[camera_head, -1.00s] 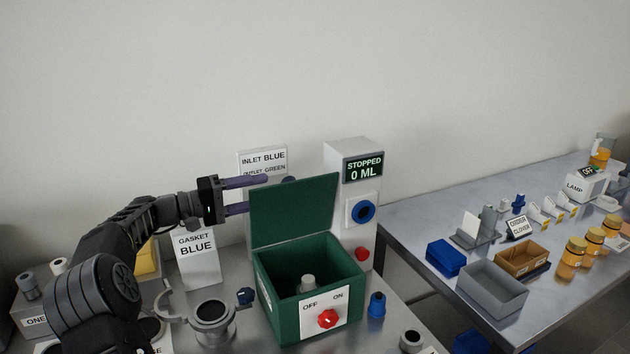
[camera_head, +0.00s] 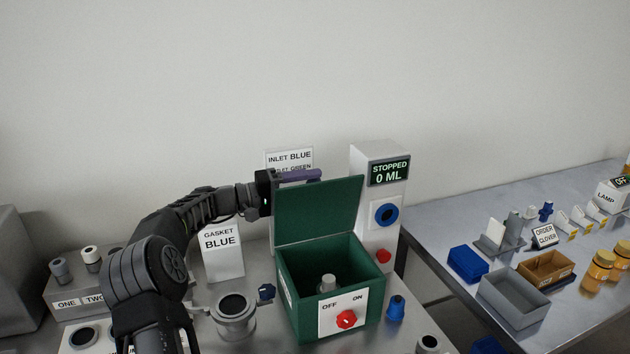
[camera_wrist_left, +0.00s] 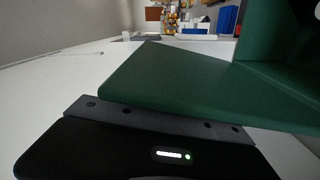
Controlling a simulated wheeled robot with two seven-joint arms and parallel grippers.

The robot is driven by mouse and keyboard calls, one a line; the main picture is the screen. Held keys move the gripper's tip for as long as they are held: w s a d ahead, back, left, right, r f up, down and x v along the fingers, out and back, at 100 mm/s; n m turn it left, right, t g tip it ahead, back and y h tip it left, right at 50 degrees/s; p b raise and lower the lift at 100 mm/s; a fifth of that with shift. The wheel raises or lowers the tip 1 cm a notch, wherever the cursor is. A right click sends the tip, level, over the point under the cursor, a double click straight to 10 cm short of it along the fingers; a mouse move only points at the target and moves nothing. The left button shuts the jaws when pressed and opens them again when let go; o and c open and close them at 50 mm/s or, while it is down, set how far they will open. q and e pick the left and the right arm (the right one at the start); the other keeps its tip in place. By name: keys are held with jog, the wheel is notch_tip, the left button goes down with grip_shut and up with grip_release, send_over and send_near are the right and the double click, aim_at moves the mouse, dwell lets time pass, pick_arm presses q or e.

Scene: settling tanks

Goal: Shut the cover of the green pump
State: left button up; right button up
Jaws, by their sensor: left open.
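The green pump (camera_head: 295,309) is an open-topped green box on the near table, with a red knob (camera_head: 346,319) on a white OFF/ON plate and a grey fitting inside. Its green cover (camera_head: 319,208) stands up, raised at the back edge. My left gripper (camera_head: 300,176) is open at the upper left of the cover, with its fingers partly behind it; contact cannot be told. In the left wrist view the cover (camera_wrist_left: 190,85) fills the middle, close in front of the gripper body, and the fingertips do not show. My right gripper is not in view.
A white unit (camera_head: 370,160) reading STOPPED 0 ML stands right behind the pump. INLET BLUE (camera_head: 290,158) and GASKET BLUE (camera_head: 222,238) signs stand behind and left. A grey flanged pipe (camera_head: 234,312) is left of the pump, a blue plug (camera_head: 395,308) right.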

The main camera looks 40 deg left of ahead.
pick_arm(q)
jog(key=shift+x, duration=0.85)
jog(key=shift+c, duration=0.6)
grip_shut()
